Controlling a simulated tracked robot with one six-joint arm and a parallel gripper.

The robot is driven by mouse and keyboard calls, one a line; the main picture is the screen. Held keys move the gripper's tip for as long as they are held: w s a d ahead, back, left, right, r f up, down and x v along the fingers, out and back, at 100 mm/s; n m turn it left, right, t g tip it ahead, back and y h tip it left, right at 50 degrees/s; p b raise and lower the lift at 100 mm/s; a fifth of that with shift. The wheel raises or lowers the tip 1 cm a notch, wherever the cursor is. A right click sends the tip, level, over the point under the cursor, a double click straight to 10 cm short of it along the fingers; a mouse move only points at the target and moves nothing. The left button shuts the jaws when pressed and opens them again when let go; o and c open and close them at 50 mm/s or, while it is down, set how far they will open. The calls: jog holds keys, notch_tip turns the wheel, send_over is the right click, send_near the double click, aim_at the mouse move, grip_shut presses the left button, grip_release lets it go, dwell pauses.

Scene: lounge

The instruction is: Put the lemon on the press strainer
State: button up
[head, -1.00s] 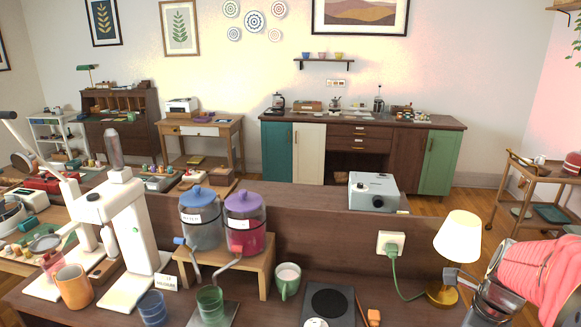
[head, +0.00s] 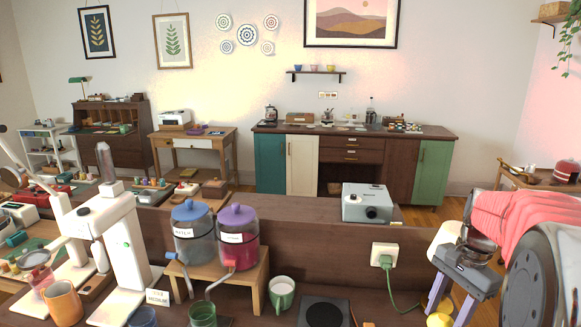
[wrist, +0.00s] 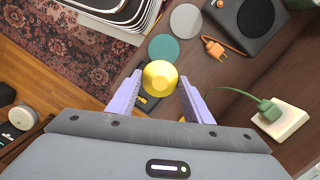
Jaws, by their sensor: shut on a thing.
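My gripper (head: 448,312) is at the lower right of the head view, its lilac fingers pointing down. In the wrist view my gripper (wrist: 160,84) is shut on the yellow lemon (wrist: 160,76), which sits between the fingertips. A yellow piece of the lemon (head: 440,320) shows at the head view's bottom edge. The white lever press (head: 122,245) stands at the left of the counter. Its round strainer (head: 36,259) appears at the far left above a pinkish cup (head: 41,279). The gripper is far to the right of it.
Two lidded dispensers (head: 193,243) on a wooden stand, a green mug (head: 281,292) and a dark hotplate (head: 323,315) stand between press and gripper. A green cord runs from the wall socket (head: 385,256). An orange mug (head: 62,302) is close to the press.

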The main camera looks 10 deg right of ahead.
jog(key=w+a+n+g+h, duration=0.1)
jog(key=w+a+n, duration=0.45)
jog(key=w, duration=0.25)
jog(key=w+a+n, duration=0.4)
jog(key=w+n, duration=0.2)
jog(key=w, duration=0.1)
jog(key=w+a+f+n, duration=0.2)
jog(key=w+a, duration=0.1)
jog(key=a, duration=0.5)
jog(key=w+a+f+n, duration=0.1)
jog(key=w+a+f, duration=0.2)
jog(key=a, duration=0.4)
jog(key=shift+w+a+f+n+h, duration=0.2)
jog(key=shift+a+f+n+h, duration=0.15)
jog(key=shift+a+h, duration=0.05)
